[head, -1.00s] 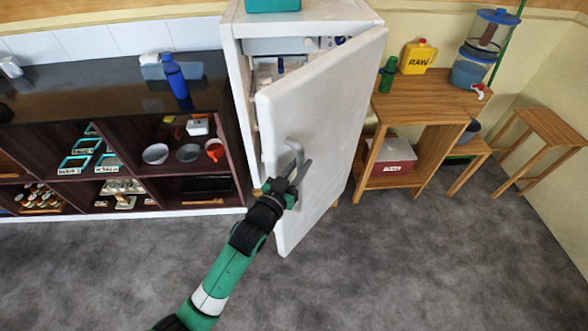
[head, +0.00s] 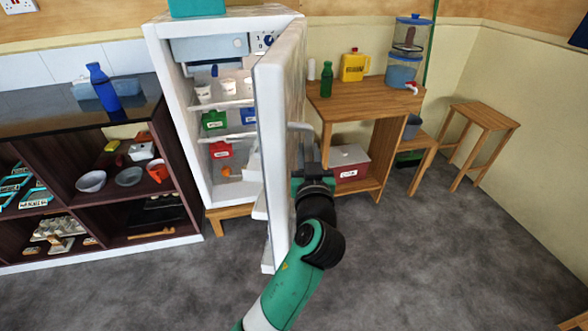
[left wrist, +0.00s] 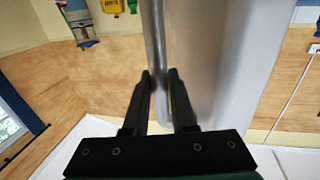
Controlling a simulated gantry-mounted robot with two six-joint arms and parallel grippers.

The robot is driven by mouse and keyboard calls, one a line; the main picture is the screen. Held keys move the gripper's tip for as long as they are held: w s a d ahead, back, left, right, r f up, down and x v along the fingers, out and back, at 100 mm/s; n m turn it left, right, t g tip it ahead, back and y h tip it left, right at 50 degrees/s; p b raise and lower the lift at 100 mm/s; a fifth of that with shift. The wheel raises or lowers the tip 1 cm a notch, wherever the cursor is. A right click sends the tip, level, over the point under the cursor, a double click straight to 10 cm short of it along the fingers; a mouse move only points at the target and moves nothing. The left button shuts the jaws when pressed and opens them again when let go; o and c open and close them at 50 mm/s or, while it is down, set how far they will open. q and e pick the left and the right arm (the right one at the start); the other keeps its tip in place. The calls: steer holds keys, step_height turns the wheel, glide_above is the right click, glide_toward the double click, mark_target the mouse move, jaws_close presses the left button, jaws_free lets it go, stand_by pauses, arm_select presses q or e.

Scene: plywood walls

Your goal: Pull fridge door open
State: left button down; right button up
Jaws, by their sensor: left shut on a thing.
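The white fridge (head: 168,110) stands left of centre in the head view. Its door (head: 277,130) is swung wide open, seen nearly edge-on, hinged on the right. My left gripper (head: 312,170) is at the door's outer face, shut on the fridge door handle (head: 300,127). In the left wrist view, the two dark fingers (left wrist: 160,85) stand on either side of the handle (left wrist: 158,50), beside the pale door face (left wrist: 215,60). The door edge and my arm hide part of the lower door. My right gripper is not in view.
Fridge shelves hold white cups (head: 203,92) and green, blue and red boxes (head: 220,150). A wooden table (head: 372,98) with a yellow jug (head: 354,66) stands right of the door. A dark shelf unit (head: 60,170) stands left. The grey floor at right is mostly clear.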

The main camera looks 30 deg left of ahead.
arm_select(q)
steer(key=shift+w+d+f+y+b, duration=0.15)
steer(key=shift+w+d+b, duration=0.1)
steer(key=shift+d+b, duration=0.15)
steer(key=shift+w+d+y+b, duration=0.15)
steer(key=shift+w+d+b, duration=0.1)
steer(key=shift+d, duration=0.2)
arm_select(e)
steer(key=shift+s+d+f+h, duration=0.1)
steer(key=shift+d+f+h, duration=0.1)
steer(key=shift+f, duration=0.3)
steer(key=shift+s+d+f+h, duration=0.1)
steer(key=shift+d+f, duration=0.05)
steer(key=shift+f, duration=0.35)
arm_select(q)
steer(key=c, duration=1.2)
jaws_free()
steer(key=shift+o, duration=1)
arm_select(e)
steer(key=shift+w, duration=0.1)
